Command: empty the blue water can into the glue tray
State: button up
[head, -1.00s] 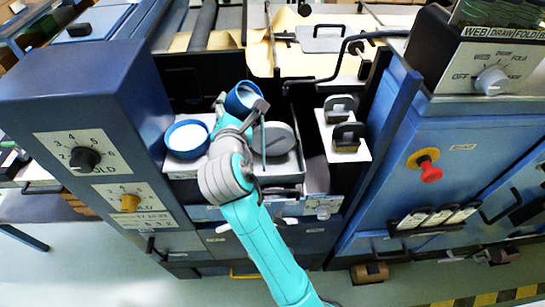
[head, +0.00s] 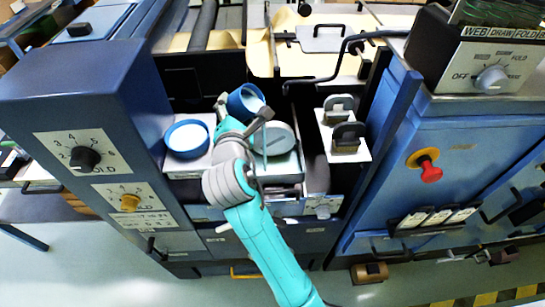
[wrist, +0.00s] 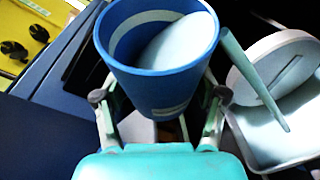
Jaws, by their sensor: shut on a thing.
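The blue water can (head: 245,101) is held in my gripper (head: 245,116), above the back left of the glue tray. The wrist view shows the can (wrist: 158,85) between the two fingers of my gripper (wrist: 158,108). The can is tilted, and pale contents show inside, lying toward the right side of its mouth. The glue tray (head: 290,170) is a pale metal tray with a round grey disc (head: 275,138) in it. In the wrist view the tray (wrist: 285,150) is right of the can.
A blue-rimmed round pot (head: 187,138) with white contents stands left of the tray. Black-handled parts (head: 347,137) sit on a shelf at right. Blue machine cabinets flank both sides.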

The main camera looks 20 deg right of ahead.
aim_at(234, 109)
jog(key=shift+r+m+t, duration=0.4)
jog(key=shift+r+m, duration=0.3)
jog(key=shift+r, duration=0.65)
jog(key=shift+f+m+t, duration=0.3)
jog(key=shift+m+t, duration=0.1)
jog(key=shift+m, duration=0.3)
dwell(0.9)
jog(key=shift+r+m, duration=0.55)
jog(key=shift+m, duration=0.25)
dwell(0.5)
jog(key=shift+f+t, duration=0.1)
jog(key=shift+t, duration=0.2)
notch_tip(234, 109, down, 8)
jog(key=d+m+h, duration=0.1)
jog(key=m, duration=0.1)
jog(key=shift+s+t, duration=0.4)
jog(key=shift+s, duration=0.05)
jog(key=shift+s+d+r+m+t+h, duration=0.15)
jog(key=shift+r+m+h, duration=0.2)
jog(key=shift+m, duration=0.35)
jog(key=shift+s+d+r+m+t+h, duration=0.15)
jog(key=shift+r+m, duration=0.3)
jog(key=shift+m, duration=0.25)
dwell(0.9)
